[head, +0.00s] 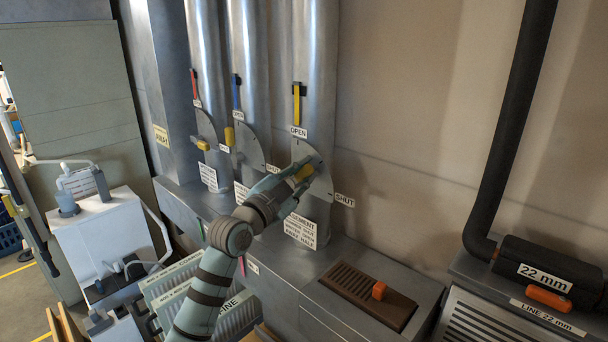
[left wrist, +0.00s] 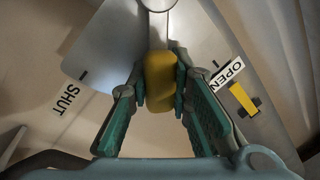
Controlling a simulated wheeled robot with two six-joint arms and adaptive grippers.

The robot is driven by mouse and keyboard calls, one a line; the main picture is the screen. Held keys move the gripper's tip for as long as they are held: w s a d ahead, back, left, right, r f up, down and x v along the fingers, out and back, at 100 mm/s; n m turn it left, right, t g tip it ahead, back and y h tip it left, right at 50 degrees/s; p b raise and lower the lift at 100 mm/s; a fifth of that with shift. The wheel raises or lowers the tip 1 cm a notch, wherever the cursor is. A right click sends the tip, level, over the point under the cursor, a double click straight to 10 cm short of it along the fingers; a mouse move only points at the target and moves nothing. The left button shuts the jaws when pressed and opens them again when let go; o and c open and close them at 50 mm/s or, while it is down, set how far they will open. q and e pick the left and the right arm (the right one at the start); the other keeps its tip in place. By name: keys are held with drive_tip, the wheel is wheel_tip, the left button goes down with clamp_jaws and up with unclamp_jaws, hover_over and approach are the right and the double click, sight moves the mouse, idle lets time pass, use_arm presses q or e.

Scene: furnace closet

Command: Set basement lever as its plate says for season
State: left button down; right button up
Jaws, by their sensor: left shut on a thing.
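The basement lever's yellow handle (head: 304,173) is on a grey quarter dial on the rightmost of three metal ducts. My left gripper (head: 296,177) is shut on this handle, which also shows between the fingers in the left wrist view (left wrist: 160,82). The lever stands between the OPEN label (head: 299,132) and the SHUT label (head: 344,200), at neither mark. The basement plate (head: 300,231) hangs below the dial; its small lines are hard to read. A yellow sign (head: 161,135) at the left appears to say AWAY. My right gripper is not in view.
Two similar ducts to the left carry their own levers, with yellow handles (head: 203,145) and (head: 230,137). A brown grille with an orange knob (head: 379,291) lies on the ledge below. A black pipe (head: 505,130) runs down at the right. The wall between is clear.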

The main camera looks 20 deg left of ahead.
use_arm(q)
drive_tip(key=shift+f, duration=0.1)
drive_tip(key=c, duration=1.4)
unclamp_jaws()
drive_tip(key=shift+c, duration=0.2)
drive_tip(key=shift+s, duration=0.1)
drive_tip(key=v, duration=1.2)
